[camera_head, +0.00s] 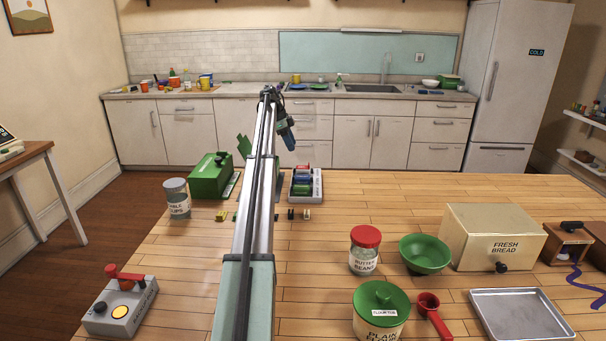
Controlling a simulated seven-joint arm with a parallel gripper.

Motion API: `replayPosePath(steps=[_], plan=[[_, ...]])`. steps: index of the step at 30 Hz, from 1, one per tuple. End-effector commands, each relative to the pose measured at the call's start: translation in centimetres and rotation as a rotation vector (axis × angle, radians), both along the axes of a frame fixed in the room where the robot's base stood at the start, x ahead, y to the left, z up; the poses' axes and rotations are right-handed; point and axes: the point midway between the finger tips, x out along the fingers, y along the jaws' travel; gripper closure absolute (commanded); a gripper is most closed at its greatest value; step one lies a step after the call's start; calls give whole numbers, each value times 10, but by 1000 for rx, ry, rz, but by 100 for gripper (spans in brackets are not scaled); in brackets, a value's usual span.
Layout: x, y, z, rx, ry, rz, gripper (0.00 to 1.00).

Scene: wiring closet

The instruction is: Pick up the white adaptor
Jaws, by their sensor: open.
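A small pale piece (306,214) lies on the wooden table just right of the arm, in front of the grey tray. It may be the white adaptor, but it is too small to be sure. A small dark piece (291,213) lies just left of it. My gripper (290,148) is at the far end of the long arm, raised beyond the back edge of the table, well apart from these pieces. It is open and I see nothing in it. My arm hides a strip of the table.
The grey tray (317,190) holds dark, red, blue and green pieces. Left of the arm are a green box (210,180), a jar (177,199) and small yellowish pieces (222,215). A red-lidded jar (364,251), green bowl (425,254) and bread box (492,237) stand right.

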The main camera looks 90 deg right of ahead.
Motion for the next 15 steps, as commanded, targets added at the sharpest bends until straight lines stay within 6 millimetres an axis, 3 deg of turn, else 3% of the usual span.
replayPosePath(steps=[5, 15], plan=[[-6, 1, -15, 2, -1, -1, 45], [-28, 1, -67, 1, 0, 1, 45]])
